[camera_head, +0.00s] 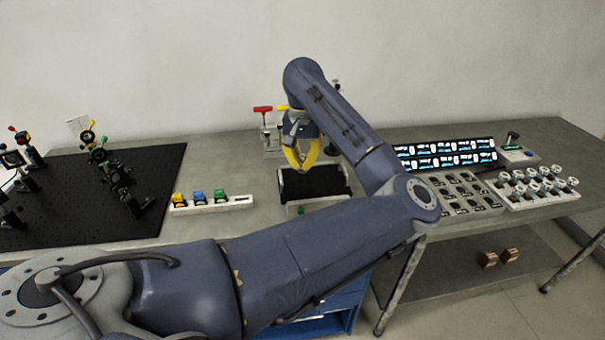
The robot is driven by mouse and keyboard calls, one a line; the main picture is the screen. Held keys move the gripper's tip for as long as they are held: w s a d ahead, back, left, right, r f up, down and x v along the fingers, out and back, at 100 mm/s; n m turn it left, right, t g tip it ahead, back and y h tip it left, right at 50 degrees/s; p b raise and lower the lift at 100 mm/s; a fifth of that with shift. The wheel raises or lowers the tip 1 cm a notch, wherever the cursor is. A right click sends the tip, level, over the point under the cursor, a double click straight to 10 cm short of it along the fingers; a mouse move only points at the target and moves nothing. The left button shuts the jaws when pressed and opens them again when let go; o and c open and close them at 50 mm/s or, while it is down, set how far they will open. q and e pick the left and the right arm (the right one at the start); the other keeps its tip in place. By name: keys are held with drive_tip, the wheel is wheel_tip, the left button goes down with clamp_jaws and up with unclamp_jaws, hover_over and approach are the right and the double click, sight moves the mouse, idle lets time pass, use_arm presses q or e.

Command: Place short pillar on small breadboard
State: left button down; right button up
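A small black board (326,184), which looks like the small breadboard, lies on the grey bench near the middle of the camera_head view. My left gripper (302,168) has yellow fingers and points down just above the back left part of this board. Its fingers draw close together at the tips, but the view is too small to show whether they hold anything. I cannot make out a short pillar for certain. My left arm crosses the front and right of the board and hides part of the bench. My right gripper is not in view.
A large black breadboard (64,208) with several optics mounts stands at the left. A white strip (240,201) holds yellow, blue and green parts. Red- and yellow-handled tools (262,109) stand behind my gripper. Trays of parts (538,189) and lit displays (445,154) fill the right.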

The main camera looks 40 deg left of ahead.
sight(303, 182)
use_arm(q)
drive_tip(key=shift+f, duration=2)
drive_tip(key=shift+f, duration=0.15)
drive_tip(key=c, duration=1.6)
unclamp_jaws()
wheel_tip(303, 182, up, 12)
drive_tip(key=shift+s+r, duration=0.1)
drive_tip(key=shift+r, duration=0.05)
